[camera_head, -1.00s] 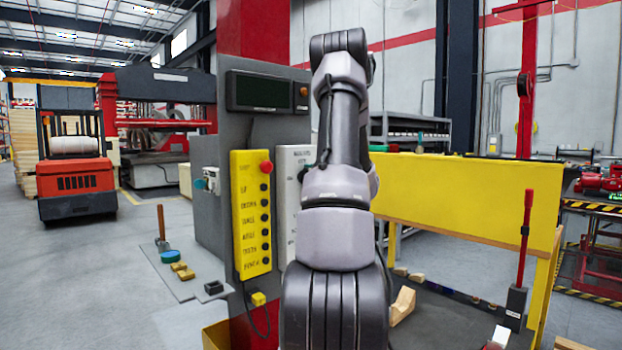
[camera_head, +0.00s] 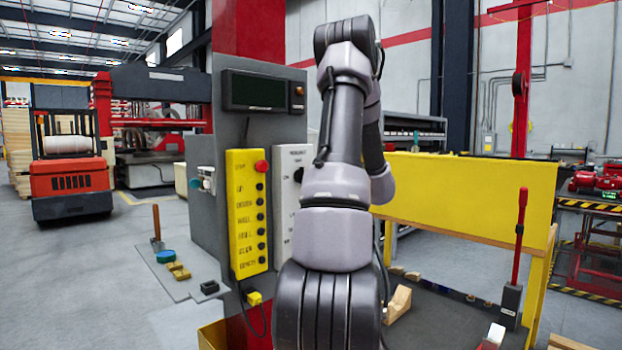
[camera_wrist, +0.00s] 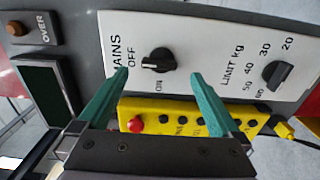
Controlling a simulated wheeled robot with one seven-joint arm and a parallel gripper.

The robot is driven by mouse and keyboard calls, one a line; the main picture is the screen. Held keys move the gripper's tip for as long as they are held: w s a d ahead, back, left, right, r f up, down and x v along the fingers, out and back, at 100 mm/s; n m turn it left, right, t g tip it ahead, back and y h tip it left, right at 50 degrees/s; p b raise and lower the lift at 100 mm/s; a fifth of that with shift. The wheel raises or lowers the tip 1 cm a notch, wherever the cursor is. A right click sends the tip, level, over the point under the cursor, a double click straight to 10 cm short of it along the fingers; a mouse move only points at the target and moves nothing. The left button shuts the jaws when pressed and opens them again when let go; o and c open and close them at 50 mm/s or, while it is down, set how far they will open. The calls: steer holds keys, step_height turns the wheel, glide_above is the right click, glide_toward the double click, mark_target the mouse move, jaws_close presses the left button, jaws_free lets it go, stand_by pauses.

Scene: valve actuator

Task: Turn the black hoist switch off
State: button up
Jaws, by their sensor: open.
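A black rotary knob (camera_wrist: 157,60) sits on a white panel (camera_wrist: 200,38), with OFF printed to its left and ON below it in the wrist view. A pale mark lies on the knob's lower left side. Which word it points to I cannot tell. The same knob shows small in the head view (camera_head: 299,174), on the white panel (camera_head: 284,215) beside my arm. My gripper (camera_wrist: 160,73) is open and empty, its teal fingers on either side below the knob in the picture, apparently short of the panel. In the head view my gripper is hidden behind my arm.
A second black knob (camera_wrist: 278,75), marked LIMIT kg, is on the panel's right. A yellow button box (camera_wrist: 180,118) with a red button lies below, behind the fingers. A dark screen (camera_wrist: 45,88) is at left. A yellow barrier (camera_head: 465,195) stands right of my arm.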

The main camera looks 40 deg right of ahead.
steer(key=shift+s+d, duration=0.15)
steer(key=shift+s, duration=1.95)
steer(key=a+r+n+g+y, duration=0.2)
steer(key=a+n+g+y, duration=0.2)
steer(key=a+n, duration=0.8)
steer(key=a+r+n+g+y, duration=0.2)
steer(key=a+n+g+y, duration=0.35)
steer(key=a, duration=1.05)
steer(key=s+a+n+h, duration=0.4)
steer(key=s+a+n, duration=0.3)
steer(key=n, duration=0.8)
steer(key=s+a+r+n+g+h, duration=0.1)
steer(key=s+a+n+h, duration=0.3)
steer(key=s+n, duration=0.6)
steer(key=a+n, duration=0.2)
steer(key=n, duration=0.4)
steer(key=shift+a+r, duration=0.15)
steer(key=shift+a, duration=0.25)
